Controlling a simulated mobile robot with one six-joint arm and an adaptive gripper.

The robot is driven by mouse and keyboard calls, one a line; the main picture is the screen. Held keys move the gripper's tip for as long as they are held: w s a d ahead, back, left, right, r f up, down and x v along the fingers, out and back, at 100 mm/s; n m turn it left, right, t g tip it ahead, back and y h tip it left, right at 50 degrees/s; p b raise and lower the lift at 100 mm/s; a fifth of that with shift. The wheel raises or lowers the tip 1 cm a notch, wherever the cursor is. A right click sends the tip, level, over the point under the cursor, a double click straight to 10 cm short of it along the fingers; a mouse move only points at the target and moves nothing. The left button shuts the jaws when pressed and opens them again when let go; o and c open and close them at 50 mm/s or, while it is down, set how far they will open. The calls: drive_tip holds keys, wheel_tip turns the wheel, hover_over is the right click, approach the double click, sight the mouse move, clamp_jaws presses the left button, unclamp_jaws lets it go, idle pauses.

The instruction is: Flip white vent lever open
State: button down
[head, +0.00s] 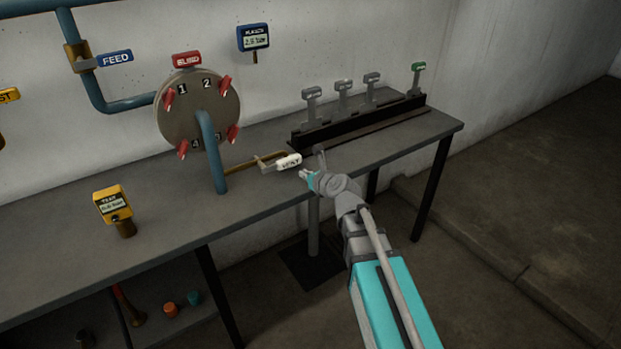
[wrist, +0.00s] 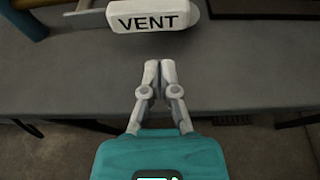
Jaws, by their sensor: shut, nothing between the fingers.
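The white vent lever (head: 288,162) has a white grip with black VENT lettering and sits at the end of a brass pipe above the table. In the wrist view the white VENT grip (wrist: 150,16) lies across the top, just beyond my fingertips. My gripper (head: 306,174) is at the table's front edge, close to the right front of the lever. In the wrist view my gripper (wrist: 160,66) is shut with its fingertips together and empty. A gap shows between the fingertips and the grip. The lever's pivot is small and hard to make out.
A round grey plate (head: 197,112) with red levers and a blue pipe (head: 211,150) stand left of the lever. A black rack (head: 358,120) with several tagged levers is behind on the right. A yellow gauge (head: 113,204) stands at left. The table front (head: 250,197) is clear.

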sight(296, 179)
drive_tip(key=b+x, duration=0.1)
drive_tip(key=x, duration=0.5)
drive_tip(key=shift+w+a+f+b, duration=0.15)
drive_tip(key=shift+w+b, duration=0.1)
drive_tip(key=shift+b, duration=0.15)
